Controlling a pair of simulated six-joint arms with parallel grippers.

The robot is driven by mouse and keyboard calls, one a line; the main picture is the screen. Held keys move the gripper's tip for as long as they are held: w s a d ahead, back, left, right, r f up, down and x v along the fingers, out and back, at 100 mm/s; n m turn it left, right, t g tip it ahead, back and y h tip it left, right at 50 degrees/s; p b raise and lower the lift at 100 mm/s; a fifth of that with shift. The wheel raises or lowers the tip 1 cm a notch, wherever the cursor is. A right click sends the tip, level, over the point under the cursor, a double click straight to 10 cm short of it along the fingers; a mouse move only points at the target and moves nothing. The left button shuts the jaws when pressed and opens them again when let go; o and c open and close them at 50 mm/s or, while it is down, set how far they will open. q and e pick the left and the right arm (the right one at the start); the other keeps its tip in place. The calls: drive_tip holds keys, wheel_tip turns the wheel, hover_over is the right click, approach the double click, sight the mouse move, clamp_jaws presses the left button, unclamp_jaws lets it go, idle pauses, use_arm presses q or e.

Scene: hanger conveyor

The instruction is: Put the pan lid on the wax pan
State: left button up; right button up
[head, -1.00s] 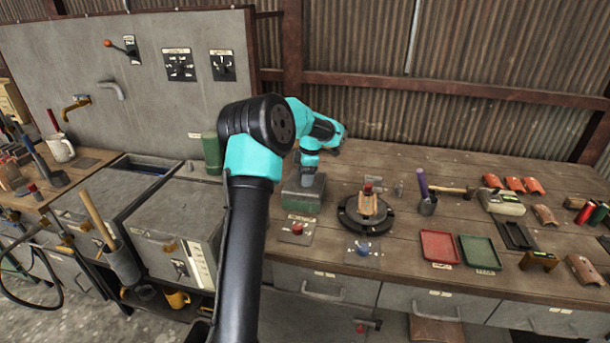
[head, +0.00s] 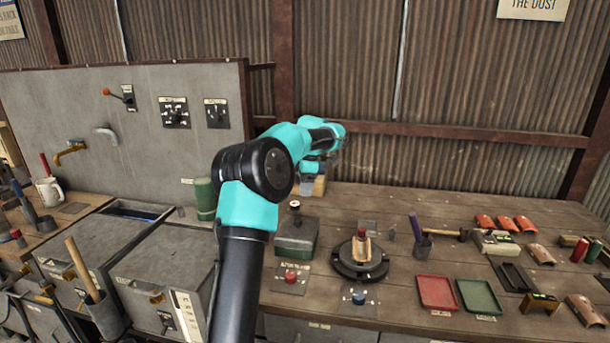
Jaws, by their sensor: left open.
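The wax pan (head: 296,246) is a dark green-grey box on the bench, left of the round black turntable. The pan lid (head: 293,226) is a grey plate with a small dark knob, and it lies on top of the pan. It looks level, but I cannot tell whether its edges are fully seated. My left gripper (head: 308,186) is behind and above the pan, apart from the lid. It is open; its fingers are small and partly hidden by the wrist. My right gripper is out of view.
A black turntable (head: 361,270) carries a tan piece. A red tray (head: 437,292) and a green tray (head: 482,295) lie to the right. A purple-handled tool stands in a cup (head: 422,246). A green cylinder (head: 205,198) stands left of the pan.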

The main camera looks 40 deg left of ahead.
use_arm(q)
drive_tip(key=r, duration=0.3)
drive_tip(key=shift+w+d+r, duration=0.15)
drive_tip(key=shift+w+r, duration=0.1)
drive_tip(key=shift+r, duration=0.1)
idle(0.4)
